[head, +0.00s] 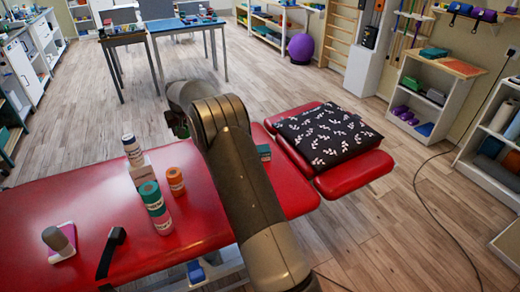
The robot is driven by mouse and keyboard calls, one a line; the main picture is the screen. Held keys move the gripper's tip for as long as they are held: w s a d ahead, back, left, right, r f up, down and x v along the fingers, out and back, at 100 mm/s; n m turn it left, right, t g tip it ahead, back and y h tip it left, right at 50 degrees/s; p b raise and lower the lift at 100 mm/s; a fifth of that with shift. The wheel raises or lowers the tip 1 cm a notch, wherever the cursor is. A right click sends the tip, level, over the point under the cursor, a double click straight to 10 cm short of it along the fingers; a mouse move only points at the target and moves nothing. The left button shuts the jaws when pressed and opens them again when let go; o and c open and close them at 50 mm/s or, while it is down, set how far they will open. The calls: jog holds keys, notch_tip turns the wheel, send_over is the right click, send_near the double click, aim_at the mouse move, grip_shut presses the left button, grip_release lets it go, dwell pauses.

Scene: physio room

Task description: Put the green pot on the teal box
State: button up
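A green pot (151,197) with a pale label stands upright on the red treatment table, left of my arm. A similar green and white section shows directly below it; I cannot tell whether this is a second pot under it or part of the same one. A small teal box (264,152) lies on the red table just right of my arm, which hides part of it. My arm crosses the middle of the view between the pot and the box. My gripper's fingers are not visible.
An orange pot (175,181) stands close right of the green pot. A white bottle (132,151) on a white box (141,170) is behind. A black strap (111,252) and a grey-topped item (57,241) lie left. A patterned black cushion (325,134) covers the headrest.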

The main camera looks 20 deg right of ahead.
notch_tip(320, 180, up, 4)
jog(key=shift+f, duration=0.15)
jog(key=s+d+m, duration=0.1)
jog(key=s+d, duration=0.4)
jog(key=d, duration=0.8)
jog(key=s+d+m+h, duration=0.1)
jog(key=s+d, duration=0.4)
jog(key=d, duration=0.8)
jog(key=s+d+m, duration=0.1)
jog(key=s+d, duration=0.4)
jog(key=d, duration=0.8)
send_near(262, 147)
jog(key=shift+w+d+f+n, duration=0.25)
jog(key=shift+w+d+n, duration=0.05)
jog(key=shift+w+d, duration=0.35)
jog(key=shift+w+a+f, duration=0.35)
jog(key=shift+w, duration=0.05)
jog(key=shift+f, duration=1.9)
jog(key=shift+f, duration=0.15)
